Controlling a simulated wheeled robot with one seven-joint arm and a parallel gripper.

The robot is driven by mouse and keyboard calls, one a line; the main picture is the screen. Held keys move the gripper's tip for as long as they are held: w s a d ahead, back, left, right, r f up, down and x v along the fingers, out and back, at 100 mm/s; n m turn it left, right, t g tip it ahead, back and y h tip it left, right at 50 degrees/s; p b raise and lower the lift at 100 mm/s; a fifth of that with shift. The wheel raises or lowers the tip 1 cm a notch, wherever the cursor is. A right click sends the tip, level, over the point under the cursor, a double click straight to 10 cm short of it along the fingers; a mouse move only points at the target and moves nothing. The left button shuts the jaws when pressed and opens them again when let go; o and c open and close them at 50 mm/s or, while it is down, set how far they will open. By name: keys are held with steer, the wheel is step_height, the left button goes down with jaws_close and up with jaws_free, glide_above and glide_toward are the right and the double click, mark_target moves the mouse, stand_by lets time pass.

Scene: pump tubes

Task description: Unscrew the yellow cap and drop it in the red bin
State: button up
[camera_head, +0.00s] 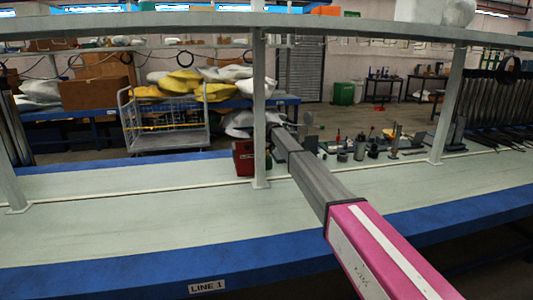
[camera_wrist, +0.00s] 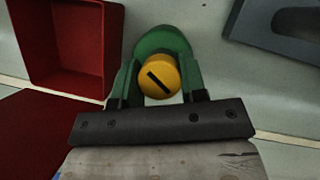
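The yellow cap (camera_wrist: 158,78), round with a dark slot across its face, shows in the wrist view. A rounded green body (camera_wrist: 163,41) lies directly behind it. My gripper (camera_wrist: 159,76) has its green fingers on both sides of the cap, seemingly touching it. Whether the cap is loose from what is behind it cannot be told. The red bin (camera_wrist: 105,50) is open and shows no contents, just left of my gripper. In the head view the red bin (camera_head: 243,160) stands beside a shelf post, and the cap cannot be made out.
A grey metal part (camera_wrist: 285,25) lies to the right in the wrist view. In the head view, several small parts (camera_head: 360,150) stand along the bench right of my arm. Shelf posts (camera_head: 259,110) rise from the bench (camera_head: 120,220). The bench front is clear at left.

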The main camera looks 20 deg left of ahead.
steer(key=n, duration=0.2)
steer(key=shift+w+n+g, duration=0.1)
steer(key=shift+n+g, duration=0.2)
steer(key=shift+g, duration=0.1)
steer(key=shift+n+y, duration=0.3)
steer(key=shift+n, duration=0.2)
steer(key=shift+n+g, duration=0.8)
steer(key=shift+n, duration=0.9)
steer(key=o, duration=0.4)
steer(key=shift+n, duration=0.3)
steer(key=c, duration=0.4)
